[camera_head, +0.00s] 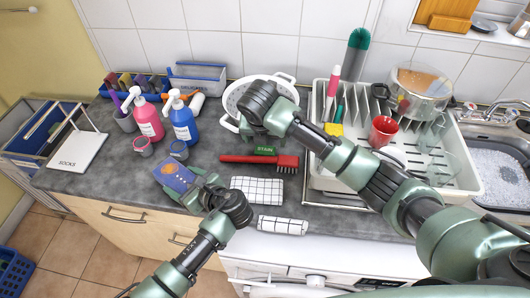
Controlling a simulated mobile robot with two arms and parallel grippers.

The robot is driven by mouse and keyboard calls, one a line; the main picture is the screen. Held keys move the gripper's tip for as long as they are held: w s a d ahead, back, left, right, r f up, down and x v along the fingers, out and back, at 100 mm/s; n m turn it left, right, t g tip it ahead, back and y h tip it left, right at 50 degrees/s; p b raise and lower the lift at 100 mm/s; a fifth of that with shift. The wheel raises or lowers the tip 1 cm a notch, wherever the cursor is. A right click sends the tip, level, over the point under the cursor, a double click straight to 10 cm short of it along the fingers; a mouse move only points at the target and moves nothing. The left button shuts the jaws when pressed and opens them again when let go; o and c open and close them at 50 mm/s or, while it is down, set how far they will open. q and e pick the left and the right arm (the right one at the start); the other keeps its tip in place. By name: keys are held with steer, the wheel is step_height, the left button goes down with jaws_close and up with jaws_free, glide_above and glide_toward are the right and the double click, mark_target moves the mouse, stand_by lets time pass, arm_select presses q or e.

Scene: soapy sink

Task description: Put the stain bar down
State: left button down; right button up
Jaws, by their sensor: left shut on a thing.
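A small green bar (265,150) with white lettering that reads like "STAIN" lies on the grey counter, just behind the red brush. My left gripper (190,187) is shut on a flat blue packet (174,176) with an orange round picture, held over the counter's front left part. The packet is tilted, and I cannot tell whether it touches the counter. My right gripper (256,108) is in front of the white colander (232,98), a little behind the green bar. Its fingertips are hard to make out, so I cannot tell whether it is open.
A red brush (260,162) and checked cloths (257,189) lie in the middle. Pink (148,118) and blue (183,121) pump bottles stand behind the packet. A white dish rack (455,180) fills the right, beside the sink (500,175). Bare counter (125,185) shows at front left.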

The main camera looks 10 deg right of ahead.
mark_target(266, 147)
steer(key=x, duration=0.5)
steer(key=shift+w+f, duration=0.1)
steer(key=shift+f, duration=0.2)
steer(key=shift+c, duration=0.3)
steer(key=c, duration=1.6)
steer(key=shift+r, duration=0.1)
steer(key=v, duration=0.4)
steer(key=w+v, duration=0.1)
steer(key=v, duration=0.1)
steer(key=shift+d+r, duration=0.25)
steer(key=shift+r, duration=0.4)
steer(key=s+a, duration=0.1)
steer(key=s, duration=0.8)
steer(key=s+a, duration=0.2)
steer(key=s, duration=0.7)
steer(key=shift+s+a, duration=0.3)
steer(key=shift+s, duration=0.05)
